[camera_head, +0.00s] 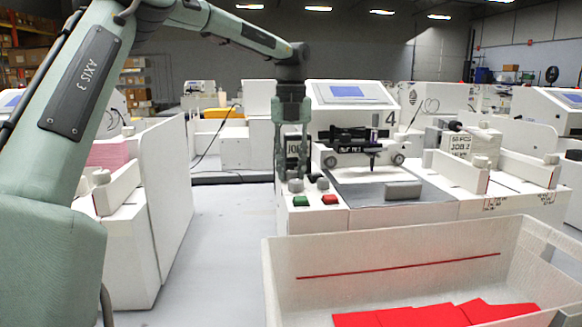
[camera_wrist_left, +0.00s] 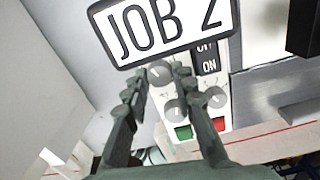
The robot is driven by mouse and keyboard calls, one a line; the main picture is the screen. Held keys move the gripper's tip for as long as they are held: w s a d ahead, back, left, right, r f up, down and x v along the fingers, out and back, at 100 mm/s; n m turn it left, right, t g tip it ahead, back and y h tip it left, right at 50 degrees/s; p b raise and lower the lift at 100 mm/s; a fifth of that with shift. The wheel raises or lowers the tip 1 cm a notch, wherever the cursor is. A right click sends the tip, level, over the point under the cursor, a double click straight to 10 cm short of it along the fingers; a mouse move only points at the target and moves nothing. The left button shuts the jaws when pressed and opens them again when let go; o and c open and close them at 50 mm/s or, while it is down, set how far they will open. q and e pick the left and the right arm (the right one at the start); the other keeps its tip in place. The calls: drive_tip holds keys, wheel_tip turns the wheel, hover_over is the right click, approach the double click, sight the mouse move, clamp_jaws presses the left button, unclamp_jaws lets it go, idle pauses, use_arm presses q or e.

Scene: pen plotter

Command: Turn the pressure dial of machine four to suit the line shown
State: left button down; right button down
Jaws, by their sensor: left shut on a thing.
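Machine four (camera_head: 350,95), a white plotter with a blue screen and a "4", stands in the middle of the head view. My left gripper (camera_head: 293,172) points down at its front left, before a "JOB" sign (camera_head: 292,148). In the left wrist view, my left gripper (camera_wrist_left: 160,76) is shut on a round grey dial (camera_wrist_left: 159,72) below the "JOB 2" sign (camera_wrist_left: 165,28). Two more dials, the left (camera_wrist_left: 175,110) and the right (camera_wrist_left: 215,98), sit nearer. I cannot read which is the pressure dial. A thin red line (camera_head: 400,266) runs across the inner wall of a white bin.
Green (camera_head: 301,201) and red (camera_head: 330,199) buttons lie close to the dials. The white bin (camera_head: 285,300) in front holds red sheets (camera_head: 430,315). A white panel (camera_head: 165,190) stands left, with free floor between it and the machine. My right gripper is out of view.

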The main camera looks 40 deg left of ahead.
sight(291, 172)
use_arm(q)
drive_tip(key=shift+r, duration=0.1)
drive_tip(key=c, duration=1.5)
unclamp_jaws()
drive_tip(key=shift+c, duration=0.2)
wheel_tip(291, 172, up, 12)
